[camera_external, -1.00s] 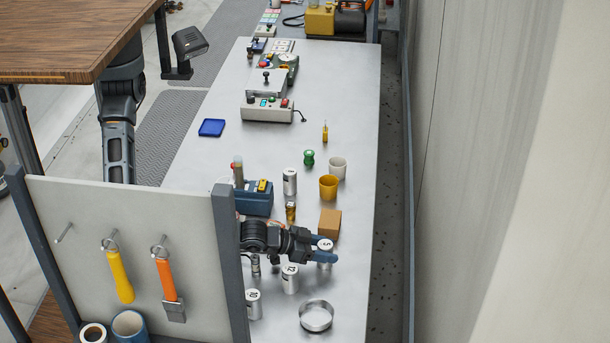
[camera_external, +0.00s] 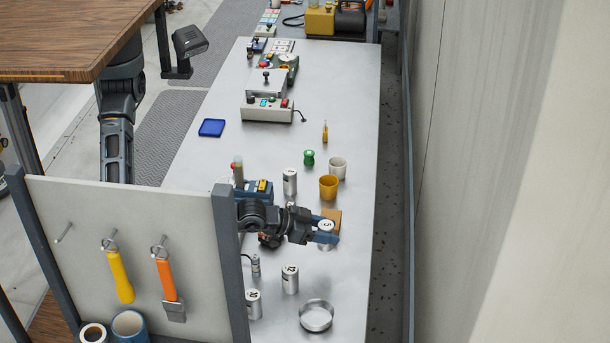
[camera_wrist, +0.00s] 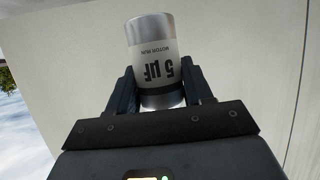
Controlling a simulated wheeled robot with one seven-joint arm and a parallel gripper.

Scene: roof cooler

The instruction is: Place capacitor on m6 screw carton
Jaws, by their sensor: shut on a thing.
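My gripper (camera_external: 325,233) is shut on the capacitor (camera_external: 326,226), a silver can with its top facing up in the external view. In the wrist view the capacitor (camera_wrist: 152,52) sits between both fingers (camera_wrist: 160,88), and its label reads 5 µF, motor run. The brown m6 screw carton (camera_external: 331,214) stands on the bench just behind the gripper. The fingers and capacitor cover the near part of the carton. I cannot tell whether the capacitor is over the carton or touches it.
A yellow cup (camera_external: 328,188), a white cup (camera_external: 338,167), another can (camera_external: 290,181) and a green spool (camera_external: 308,158) stand beyond the carton. The bench's right strip is clear.

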